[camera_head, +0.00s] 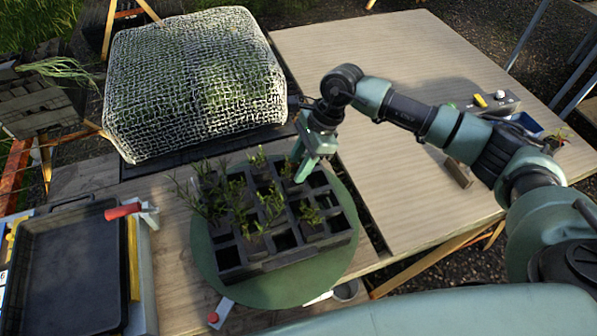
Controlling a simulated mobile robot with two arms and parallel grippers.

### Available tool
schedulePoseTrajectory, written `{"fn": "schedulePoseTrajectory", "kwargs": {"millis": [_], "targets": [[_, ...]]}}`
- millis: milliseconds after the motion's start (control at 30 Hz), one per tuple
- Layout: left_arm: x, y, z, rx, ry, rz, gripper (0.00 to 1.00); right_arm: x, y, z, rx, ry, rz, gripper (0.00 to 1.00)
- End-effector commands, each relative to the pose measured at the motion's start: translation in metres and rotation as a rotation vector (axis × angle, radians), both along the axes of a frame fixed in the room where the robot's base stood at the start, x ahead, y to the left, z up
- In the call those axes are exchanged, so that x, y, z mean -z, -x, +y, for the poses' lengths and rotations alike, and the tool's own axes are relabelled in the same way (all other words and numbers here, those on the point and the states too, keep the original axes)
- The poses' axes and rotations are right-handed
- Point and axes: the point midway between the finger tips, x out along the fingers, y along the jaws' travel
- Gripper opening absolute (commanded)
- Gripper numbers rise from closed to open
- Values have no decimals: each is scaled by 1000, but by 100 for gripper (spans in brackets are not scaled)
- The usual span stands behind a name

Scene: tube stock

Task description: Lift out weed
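A dark cell tray (345,238) sits on a round green mat (207,262) on the wooden table. Several small green seedlings (232,205) grow in its cells, thickest on the left side. Other cells look empty. I cannot tell which plant is the weed. My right gripper (301,172) points down over the tray's far right part, next to a small plant (288,168). Its fingertips are close to the cells. I cannot tell whether it is shut or touches a plant. My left gripper is not in view.
A mesh-covered mound (195,85) stands behind the tray. A black flat tray (70,270) and a red-handled tool (125,210) lie at left. A dark block (458,173) and a blue container (527,123) are on the right tabletop, which is otherwise mostly clear.

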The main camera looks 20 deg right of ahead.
Motion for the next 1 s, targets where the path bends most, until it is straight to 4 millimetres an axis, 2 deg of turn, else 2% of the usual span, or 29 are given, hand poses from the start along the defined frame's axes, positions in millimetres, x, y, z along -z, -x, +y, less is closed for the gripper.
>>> {"fn": "schedulePoseTrajectory", "kwargs": {"millis": [200,233,333,367,800,1000], "targets": [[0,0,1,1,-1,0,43,2,0,1,0,0,0,34],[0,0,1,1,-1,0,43,2,0,0,0,0,0,31],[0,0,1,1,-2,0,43,2,0,1,0,0,0,3],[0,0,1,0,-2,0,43,2,0,1,0,0,0,0],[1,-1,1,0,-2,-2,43,0,0,1,0,-1,-1,0],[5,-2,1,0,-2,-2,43,-13,-1,1,0,-1,-3,0]]}}
